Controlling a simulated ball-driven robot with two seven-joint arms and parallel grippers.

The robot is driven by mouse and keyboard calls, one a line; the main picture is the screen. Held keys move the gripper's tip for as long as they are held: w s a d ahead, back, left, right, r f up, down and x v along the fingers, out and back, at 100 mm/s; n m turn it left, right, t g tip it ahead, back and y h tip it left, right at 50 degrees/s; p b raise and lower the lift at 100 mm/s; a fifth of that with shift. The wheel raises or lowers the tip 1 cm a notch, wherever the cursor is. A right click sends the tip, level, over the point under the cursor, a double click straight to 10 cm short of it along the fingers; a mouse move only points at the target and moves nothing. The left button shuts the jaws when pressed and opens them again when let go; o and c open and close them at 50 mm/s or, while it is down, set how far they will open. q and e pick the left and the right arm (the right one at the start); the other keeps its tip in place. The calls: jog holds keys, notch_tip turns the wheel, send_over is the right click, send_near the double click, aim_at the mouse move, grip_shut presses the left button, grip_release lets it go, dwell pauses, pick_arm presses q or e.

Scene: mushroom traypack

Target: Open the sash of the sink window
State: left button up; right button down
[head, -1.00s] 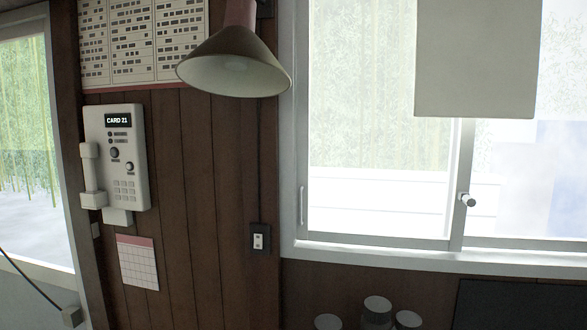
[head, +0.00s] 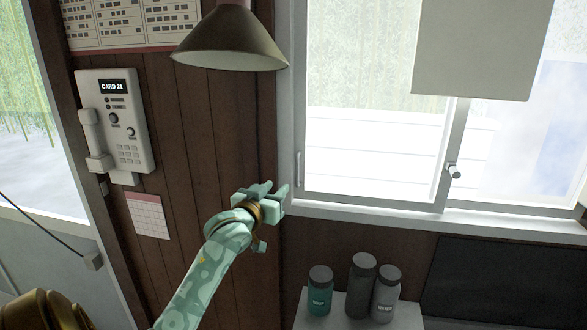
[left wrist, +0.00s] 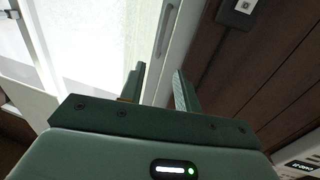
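The sink window's sash (head: 442,160) has a pale metal frame. Its left edge stands against the left jamb, and a slim upright handle (head: 298,170) is on that edge. The handle also shows in the left wrist view (left wrist: 164,32), beyond the fingers. A round latch (head: 453,171) sits on the middle stile. My left gripper (head: 278,193) is in front of the wall and jamb, just left of and below the handle. In the left wrist view its two fingers (left wrist: 158,86) are apart with nothing between them. My right gripper is not in view.
A lamp (head: 229,42) hangs above my left gripper. Several bottles, one of them teal (head: 320,291), stand below the window. A wall phone (head: 118,123) is at left. A pale blind (head: 478,50) covers part of the upper window. A wall outlet (left wrist: 238,13) shows in the wrist view.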

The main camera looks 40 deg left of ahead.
aim_at(297, 168)
pick_arm(q)
jog(key=p+x, duration=0.1)
jog(key=x, duration=1.1)
jog(key=shift+p, duration=0.4)
jog(key=shift+w, duration=0.1)
grip_shut()
